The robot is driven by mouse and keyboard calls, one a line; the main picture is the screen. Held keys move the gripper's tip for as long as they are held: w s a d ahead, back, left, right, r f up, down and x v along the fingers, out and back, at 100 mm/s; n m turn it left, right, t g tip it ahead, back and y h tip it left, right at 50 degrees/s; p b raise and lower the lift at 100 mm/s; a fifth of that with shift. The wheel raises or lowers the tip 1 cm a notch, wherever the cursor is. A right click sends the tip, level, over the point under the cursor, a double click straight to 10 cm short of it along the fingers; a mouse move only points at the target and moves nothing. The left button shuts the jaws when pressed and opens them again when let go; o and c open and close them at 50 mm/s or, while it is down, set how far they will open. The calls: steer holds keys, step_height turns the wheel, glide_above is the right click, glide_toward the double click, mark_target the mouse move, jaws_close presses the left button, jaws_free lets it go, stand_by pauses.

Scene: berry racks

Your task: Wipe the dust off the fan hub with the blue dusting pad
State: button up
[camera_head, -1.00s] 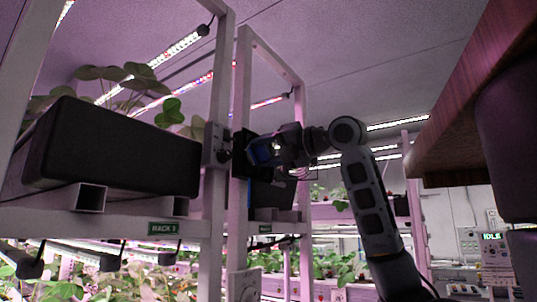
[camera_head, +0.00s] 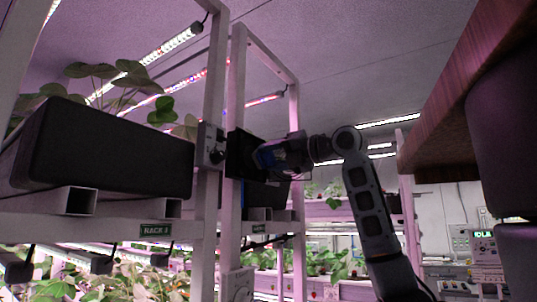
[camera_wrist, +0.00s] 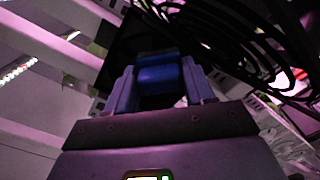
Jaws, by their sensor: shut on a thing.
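My gripper (camera_wrist: 160,66) is shut on the blue dusting pad (camera_wrist: 160,78), which sits between its two fingers in the wrist view. In the head view my gripper (camera_head: 262,157) is at a dark square panel (camera_head: 241,153) beside the rack post; this may be the fan housing. Only a little blue shows there. In the wrist view, dark curved bars (camera_wrist: 245,35) that look like a fan guard lie beyond the gripper to the upper right. I cannot make out the hub or any dust, nor whether the pad touches anything.
A white rack post (camera_head: 210,150) with a small grey box (camera_head: 210,146) stands left of my gripper. A black planter (camera_head: 100,150) rests on the left rack. A brown wooden edge (camera_head: 440,135) overhangs at the right. Open aisle shows beyond my arm.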

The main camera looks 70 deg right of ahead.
steer(key=shift+d+f, duration=0.1)
steer(key=shift+d, duration=0.1)
steer(key=shift+w+a+b, duration=0.25)
steer(key=shift+a+b, duration=0.05)
steer(key=shift+a, duration=0.7)
steer(key=shift+w+a+b, duration=0.3)
steer(key=shift+a+b, duration=0.05)
steer(key=shift+a, duration=0.7)
steer(key=shift+w+a+b, duration=0.25)
steer(key=shift+a+b, duration=0.05)
steer(key=shift+a, duration=0.7)
steer(key=v, duration=0.6)
steer(key=shift+b, duration=0.4)
steer(key=shift+s, duration=0.1)
steer(key=v, duration=0.2)
steer(key=shift+s+a, duration=0.1)
steer(key=shift+s, duration=0.3)
